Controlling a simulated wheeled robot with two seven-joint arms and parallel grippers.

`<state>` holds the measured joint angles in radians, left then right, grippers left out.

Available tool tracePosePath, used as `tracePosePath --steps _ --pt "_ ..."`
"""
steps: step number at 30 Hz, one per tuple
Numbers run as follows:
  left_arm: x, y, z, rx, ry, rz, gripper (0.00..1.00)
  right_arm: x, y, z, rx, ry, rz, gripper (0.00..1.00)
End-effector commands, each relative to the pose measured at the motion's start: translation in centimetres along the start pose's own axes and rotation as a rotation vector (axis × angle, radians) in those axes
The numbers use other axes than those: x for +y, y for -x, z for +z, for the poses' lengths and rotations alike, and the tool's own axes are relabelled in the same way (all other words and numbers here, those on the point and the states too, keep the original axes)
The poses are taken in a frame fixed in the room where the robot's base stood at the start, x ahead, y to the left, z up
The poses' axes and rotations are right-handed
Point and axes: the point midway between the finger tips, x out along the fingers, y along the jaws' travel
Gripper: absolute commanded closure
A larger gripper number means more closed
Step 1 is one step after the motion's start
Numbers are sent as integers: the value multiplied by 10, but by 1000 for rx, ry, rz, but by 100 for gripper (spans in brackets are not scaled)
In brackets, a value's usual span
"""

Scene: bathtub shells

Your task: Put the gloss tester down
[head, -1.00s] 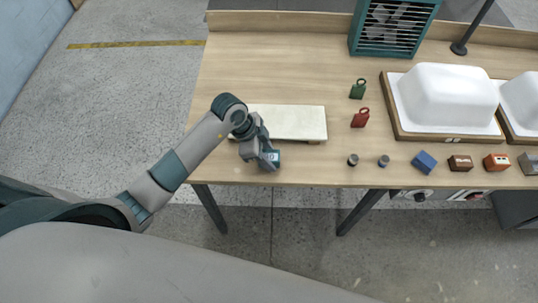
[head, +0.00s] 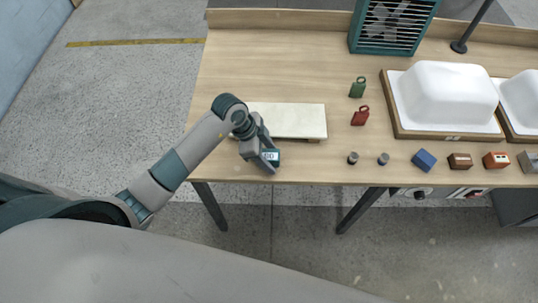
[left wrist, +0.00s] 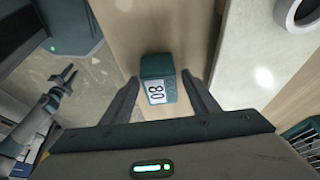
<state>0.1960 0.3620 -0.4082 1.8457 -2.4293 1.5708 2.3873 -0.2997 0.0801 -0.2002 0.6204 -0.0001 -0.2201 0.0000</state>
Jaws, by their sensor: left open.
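The gloss tester is a small teal box with a white display reading 80. It stands on the bare wood near the table's front left edge, in the head view (head: 270,156) and in the left wrist view (left wrist: 157,78). My left gripper (left wrist: 160,92) is open, one finger on each side of the tester, with visible gaps beside it. In the head view my left gripper (head: 268,160) partly hides it. A gripper on an arm, seemingly my right, shows small at the left of the left wrist view (left wrist: 68,74); its jaws are too small to judge.
A pale flat board (head: 290,119) lies just behind the tester. A fan box (head: 392,27) is at the back.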

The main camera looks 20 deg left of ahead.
Motion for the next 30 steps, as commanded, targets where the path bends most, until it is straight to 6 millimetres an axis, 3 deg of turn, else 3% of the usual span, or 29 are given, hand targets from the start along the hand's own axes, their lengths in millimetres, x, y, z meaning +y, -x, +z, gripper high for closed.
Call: tracePosePath --steps 8,21,30 --pt "-1 27 1 1 -2 -4 45 0 -7 1 0 0 0 69" --pt "-2 101 0 1 -1 -3 45 0 -21 2 0 0 0 69" --pt "-1 120 0 0 0 -1 45 0 -23 3 -1 0 0 69"
